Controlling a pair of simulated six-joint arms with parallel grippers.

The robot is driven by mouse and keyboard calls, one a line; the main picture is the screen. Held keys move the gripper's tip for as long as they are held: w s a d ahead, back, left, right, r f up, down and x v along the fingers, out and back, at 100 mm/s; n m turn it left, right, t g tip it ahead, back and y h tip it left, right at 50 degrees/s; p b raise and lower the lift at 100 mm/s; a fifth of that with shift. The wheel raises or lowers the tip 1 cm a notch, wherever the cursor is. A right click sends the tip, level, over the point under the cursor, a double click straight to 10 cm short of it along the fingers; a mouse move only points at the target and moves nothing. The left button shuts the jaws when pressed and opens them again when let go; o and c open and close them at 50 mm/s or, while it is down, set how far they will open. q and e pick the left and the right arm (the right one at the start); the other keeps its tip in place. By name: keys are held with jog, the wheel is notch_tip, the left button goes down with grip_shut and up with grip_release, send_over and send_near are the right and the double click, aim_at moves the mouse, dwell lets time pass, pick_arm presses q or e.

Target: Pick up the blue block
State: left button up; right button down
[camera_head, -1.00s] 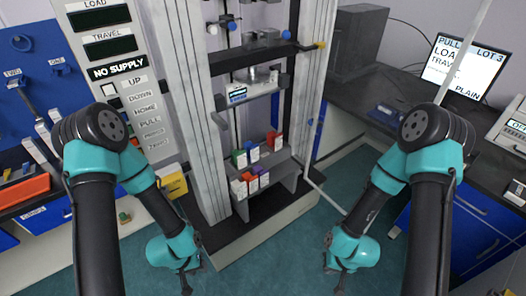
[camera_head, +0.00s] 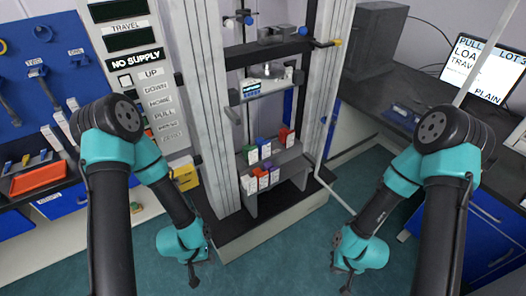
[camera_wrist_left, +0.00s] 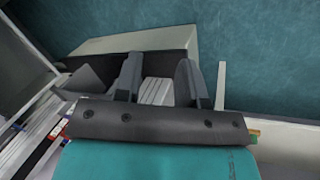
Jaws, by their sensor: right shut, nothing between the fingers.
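Several small blocks with white labelled fronts stand in the rack inside the machine frame in the head view. My right gripper (camera_head: 345,284) hangs low over the floor to the right, shut and empty.
A grey block rack (camera_head: 290,160) stands between the machine's pale uprights (camera_head: 212,110). A lower row holds an orange-red block (camera_head: 260,172) and a purple block (camera_head: 274,168). An orange tray (camera_head: 38,178) lies on the left bench. The teal floor before the machine is clear.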

dwell(0.3)
pick_arm(q)
jog(key=o, duration=0.5)
